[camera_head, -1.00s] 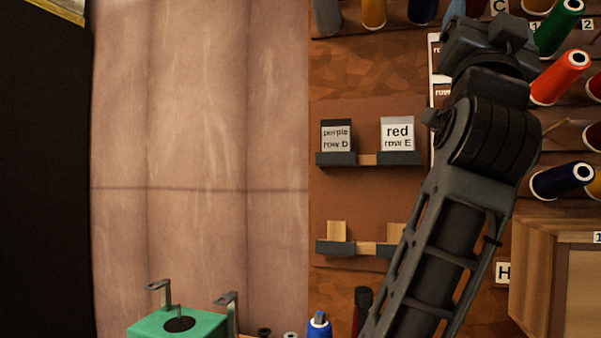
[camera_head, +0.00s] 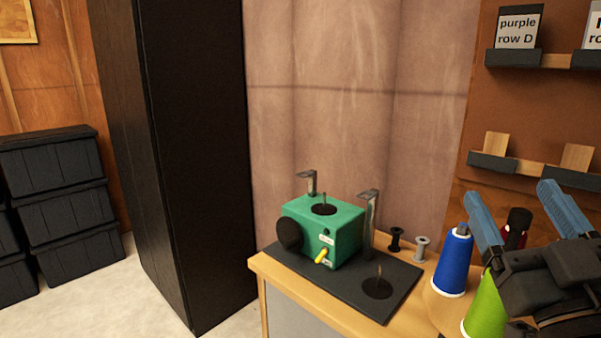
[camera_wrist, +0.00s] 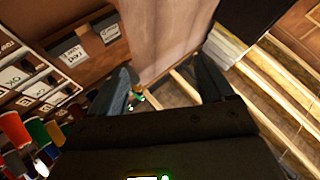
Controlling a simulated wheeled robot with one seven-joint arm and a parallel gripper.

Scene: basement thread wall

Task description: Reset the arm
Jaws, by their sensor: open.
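My gripper (camera_head: 515,220) is at the right edge of the head view, its two blue-grey fingers apart with nothing between them. It is in front of the right end of the wooden table (camera_head: 265,272), close to a blue thread cone (camera_head: 454,262) and a lime green cone (camera_head: 486,305). The gripper hides part of the green cone and of a dark red spool (camera_head: 515,232) behind it. In the wrist view both fingers of my gripper (camera_wrist: 168,90) show spread wide and empty, with a tan wall panel (camera_wrist: 165,35) beyond.
A green winding machine (camera_head: 325,235) with metal brackets stands on a dark mat (camera_head: 345,290) on the table. Two small spools (camera_head: 397,240) are beside it. A tall black cabinet (camera_head: 200,150) and stacked dark bins (camera_head: 60,210) are at left. Card shelves (camera_head: 515,60) hang at right.

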